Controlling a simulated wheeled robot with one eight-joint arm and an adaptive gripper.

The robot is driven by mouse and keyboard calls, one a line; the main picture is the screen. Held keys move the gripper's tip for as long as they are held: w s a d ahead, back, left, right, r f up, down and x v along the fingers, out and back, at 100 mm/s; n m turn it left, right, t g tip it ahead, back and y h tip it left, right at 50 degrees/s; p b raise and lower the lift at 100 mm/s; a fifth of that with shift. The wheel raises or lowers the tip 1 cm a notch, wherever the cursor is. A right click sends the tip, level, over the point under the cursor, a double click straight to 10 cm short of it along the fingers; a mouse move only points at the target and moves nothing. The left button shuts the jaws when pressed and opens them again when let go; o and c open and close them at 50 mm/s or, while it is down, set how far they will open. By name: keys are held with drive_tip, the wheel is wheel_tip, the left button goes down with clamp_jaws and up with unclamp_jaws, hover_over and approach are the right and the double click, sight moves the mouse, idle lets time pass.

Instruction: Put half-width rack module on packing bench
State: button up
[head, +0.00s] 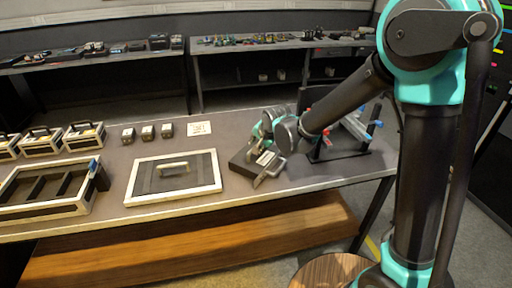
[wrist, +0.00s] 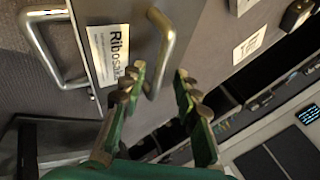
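A dark box-shaped module (head: 254,165) with metal handles lies on the grey bench (head: 105,160), right of centre in the head view. I take it to be the half-width rack module. In the wrist view the module (wrist: 102,22) shows a white label reading "Ribosa…" and two bent metal handles. My gripper (wrist: 157,82) is open, with its fingers on either side of the end of the nearer handle (wrist: 166,42). Contact cannot be told. In the head view my gripper (head: 266,138) is at the module's far edge and partly hides it.
A black rack frame (head: 345,145) with red and blue clips stands just right of the module. A white-edged panel with a handle (head: 150,184) lies to the left. Several small blocks, open-topped cases and a divided tray (head: 45,188) stand farther left. Shelves line the back.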

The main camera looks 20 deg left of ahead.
drive_tip(key=v, duration=1)
drive_tip(key=s+d+f+n+h, duration=0.1)
drive_tip(key=s+d+f, duration=0.1)
drive_tip(key=d, duration=0.9)
drive_tip(key=s+d+f+n+h, duration=0.1)
drive_tip(key=d+f+h, duration=0.15)
drive_tip(key=d, duration=0.75)
drive_tip(key=s+d+f+n, duration=0.1)
drive_tip(key=s+d+f, duration=0.15)
drive_tip(key=d, duration=0.85)
drive_tip(key=s+d+f+n+g+h, duration=0.1)
drive_tip(key=s+d+f, duration=0.3)
drive_tip(key=s+d, duration=0.4)
drive_tip(key=shift+d, duration=0.25)
drive_tip(key=shift+f, duration=0.1)
